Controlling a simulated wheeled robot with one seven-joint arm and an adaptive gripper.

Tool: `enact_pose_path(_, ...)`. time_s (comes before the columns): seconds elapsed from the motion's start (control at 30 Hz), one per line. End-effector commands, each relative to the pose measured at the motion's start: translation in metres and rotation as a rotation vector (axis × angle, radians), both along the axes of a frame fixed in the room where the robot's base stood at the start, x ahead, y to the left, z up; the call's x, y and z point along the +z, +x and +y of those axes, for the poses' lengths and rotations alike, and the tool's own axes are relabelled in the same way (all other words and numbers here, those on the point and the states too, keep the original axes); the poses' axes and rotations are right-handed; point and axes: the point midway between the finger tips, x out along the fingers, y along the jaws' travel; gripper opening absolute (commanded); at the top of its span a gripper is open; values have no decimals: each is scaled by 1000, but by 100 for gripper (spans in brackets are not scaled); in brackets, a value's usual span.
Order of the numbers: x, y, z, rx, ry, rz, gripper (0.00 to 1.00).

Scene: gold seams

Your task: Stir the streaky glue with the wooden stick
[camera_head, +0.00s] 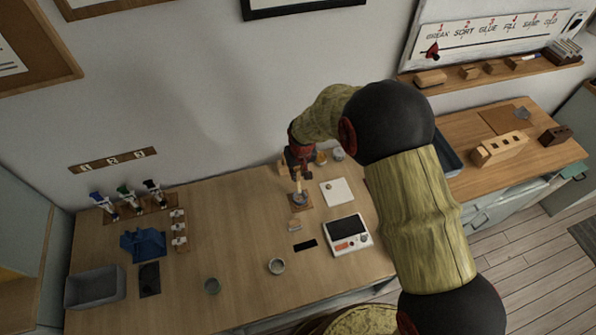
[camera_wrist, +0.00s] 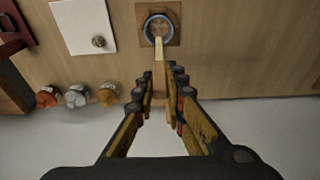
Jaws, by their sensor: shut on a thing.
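My gripper (camera_wrist: 160,98) is shut on the wooden stick (camera_wrist: 159,50), which reaches from between the fingertips toward a small round cup (camera_wrist: 151,24) in the wrist view. The stick's far end is at the cup, inside or over its rim. The cup stands on a brown square mat (camera_wrist: 172,12). In the head view the cup (camera_head: 299,199) is small, with a bluish inside, and my gripper (camera_head: 298,170) is right above it, pointing down. The glue and its streaks are too small to make out.
A white tile (camera_head: 337,192) with a small knob lies right of the cup, and a white scale (camera_head: 347,235) nearer. Several small jars (camera_wrist: 76,96) stand by the wall. The table's middle left is clear.

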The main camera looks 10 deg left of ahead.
Motion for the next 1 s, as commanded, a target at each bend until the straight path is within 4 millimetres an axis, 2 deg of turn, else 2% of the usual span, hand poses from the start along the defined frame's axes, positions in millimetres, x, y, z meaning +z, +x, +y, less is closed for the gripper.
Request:
enact_pose_path(0.5, -37, -5, -2, 0, 0, 0, 0)
enact_pose_path(1.0, -43, -6, -3, 0, 0, 0, 0)
